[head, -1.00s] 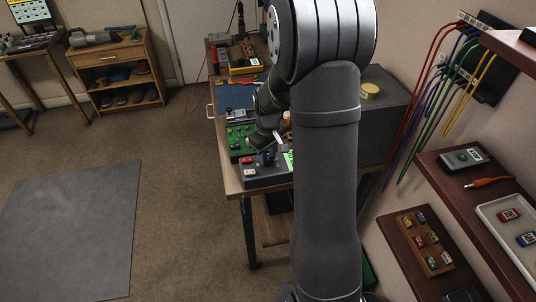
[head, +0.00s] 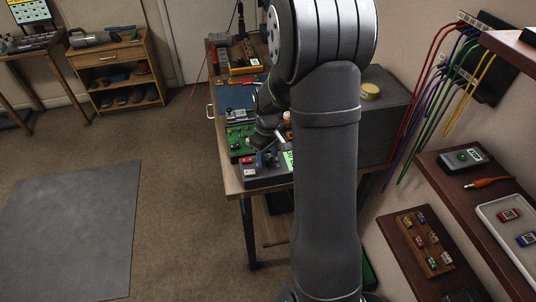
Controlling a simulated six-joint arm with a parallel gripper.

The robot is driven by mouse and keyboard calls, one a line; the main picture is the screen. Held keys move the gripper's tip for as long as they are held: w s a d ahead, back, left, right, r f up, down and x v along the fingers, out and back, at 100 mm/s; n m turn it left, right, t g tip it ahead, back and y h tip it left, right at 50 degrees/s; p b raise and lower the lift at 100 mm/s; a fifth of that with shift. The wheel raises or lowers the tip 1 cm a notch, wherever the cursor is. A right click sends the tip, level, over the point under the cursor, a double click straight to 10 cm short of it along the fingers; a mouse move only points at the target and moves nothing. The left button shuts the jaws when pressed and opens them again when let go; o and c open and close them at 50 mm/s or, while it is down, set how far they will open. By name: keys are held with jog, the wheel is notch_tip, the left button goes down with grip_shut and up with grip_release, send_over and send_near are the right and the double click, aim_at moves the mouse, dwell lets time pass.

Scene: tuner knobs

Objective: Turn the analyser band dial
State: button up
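A grey instrument box (head: 264,180) with a small lit green screen (head: 288,160) sits at the near end of the workbench; it looks like the analyser. A red part and a pale part show on its left side. I cannot make out the band dial; my gripper and arm cover part of the box. My gripper (head: 266,150) is low over the box's back edge, beside a green board (head: 238,138). It is small and dark here, so I cannot tell whether it is open, shut or touching a knob.
The workbench (head: 231,184) also carries a blue mat (head: 236,95) and a yellow-edged tray (head: 246,68) farther back. A dark cabinet (head: 385,120) stands right of my arm. Coloured cables (head: 420,110) hang on the right wall above shelves. The floor at left is open.

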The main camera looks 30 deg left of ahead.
aim_at(268, 157)
notch_tip(268, 157, up, 17)
jog(key=shift+r, duration=0.2)
dwell(0.4)
jog(key=shift+f, duration=0.15)
dwell(0.4)
notch_tip(268, 157, down, 17)
jog(key=shift+f, duration=0.15)
dwell(0.4)
